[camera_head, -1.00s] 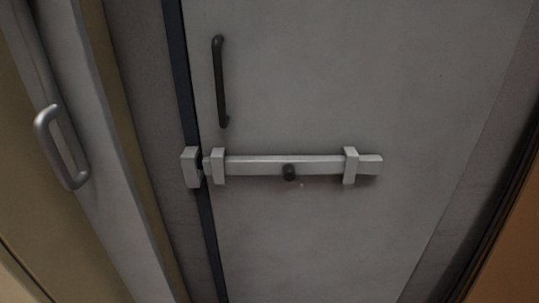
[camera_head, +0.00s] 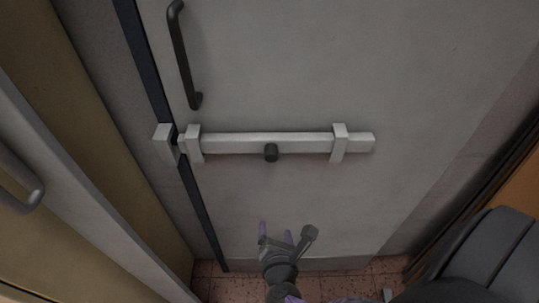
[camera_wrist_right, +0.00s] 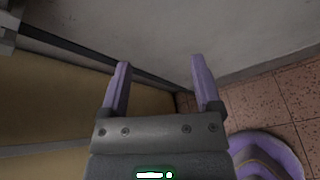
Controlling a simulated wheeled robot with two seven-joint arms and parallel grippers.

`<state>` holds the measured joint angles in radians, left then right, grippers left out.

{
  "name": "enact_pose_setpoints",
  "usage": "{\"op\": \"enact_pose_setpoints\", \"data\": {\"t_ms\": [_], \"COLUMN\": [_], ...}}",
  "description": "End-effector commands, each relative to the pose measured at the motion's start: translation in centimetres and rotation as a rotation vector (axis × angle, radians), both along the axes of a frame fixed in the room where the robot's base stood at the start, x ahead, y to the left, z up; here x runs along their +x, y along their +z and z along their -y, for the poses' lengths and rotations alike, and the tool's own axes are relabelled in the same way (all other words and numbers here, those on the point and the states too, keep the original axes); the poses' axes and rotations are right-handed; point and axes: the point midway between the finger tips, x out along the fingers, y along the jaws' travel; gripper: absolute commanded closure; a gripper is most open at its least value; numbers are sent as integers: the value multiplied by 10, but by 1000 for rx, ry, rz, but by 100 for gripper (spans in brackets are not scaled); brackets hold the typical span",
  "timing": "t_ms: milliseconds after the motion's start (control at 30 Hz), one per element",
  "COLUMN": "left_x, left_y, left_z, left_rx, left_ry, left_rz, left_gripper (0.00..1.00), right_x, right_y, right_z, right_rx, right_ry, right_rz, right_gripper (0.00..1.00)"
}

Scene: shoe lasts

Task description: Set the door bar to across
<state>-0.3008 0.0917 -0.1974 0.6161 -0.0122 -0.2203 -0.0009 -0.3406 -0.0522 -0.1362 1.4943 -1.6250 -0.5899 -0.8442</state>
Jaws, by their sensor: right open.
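The door bar (camera_head: 300,143) is a pale grey bar lying across the lower part of a grey door (camera_head: 420,90). It runs through two brackets on the door, and a dark round knob (camera_head: 271,153) sticks out near its middle. Its left end is close to the keeper (camera_head: 166,144) on the frame side; whether it enters the keeper I cannot tell. My right gripper (camera_head: 276,232), with purple fingers, is below the bar and apart from it. In the right wrist view its fingers (camera_wrist_right: 160,85) are apart with nothing between them. My left gripper is not in view.
A dark vertical handle (camera_head: 184,58) is on the door above the bar. A reddish tiled floor (camera_head: 345,285) shows below the door. The door face around the knob is clear.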

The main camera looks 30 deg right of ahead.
Motion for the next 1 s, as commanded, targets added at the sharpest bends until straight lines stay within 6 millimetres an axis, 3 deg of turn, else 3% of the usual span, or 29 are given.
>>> {"op": "enact_pose_setpoints", "data": {"t_ms": [33,100,233,633,800,1000], "left_x": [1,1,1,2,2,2], "left_y": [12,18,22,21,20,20], "left_z": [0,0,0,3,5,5], "left_rx": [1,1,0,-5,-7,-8], "left_ry": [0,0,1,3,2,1], "left_rz": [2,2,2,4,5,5], "left_gripper": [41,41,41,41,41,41], "right_x": [10,19,26,96,109,111], "right_y": [39,81,121,121,121,121], "right_z": [3,6,10,50,57,59], "right_rx": [-120,-302,-480,-499,-496,-495], "right_ry": [17,32,30,30,31,31], "right_rz": [48,103,151,155,154,153], "right_gripper": [18,18,18,18,18,18]}}
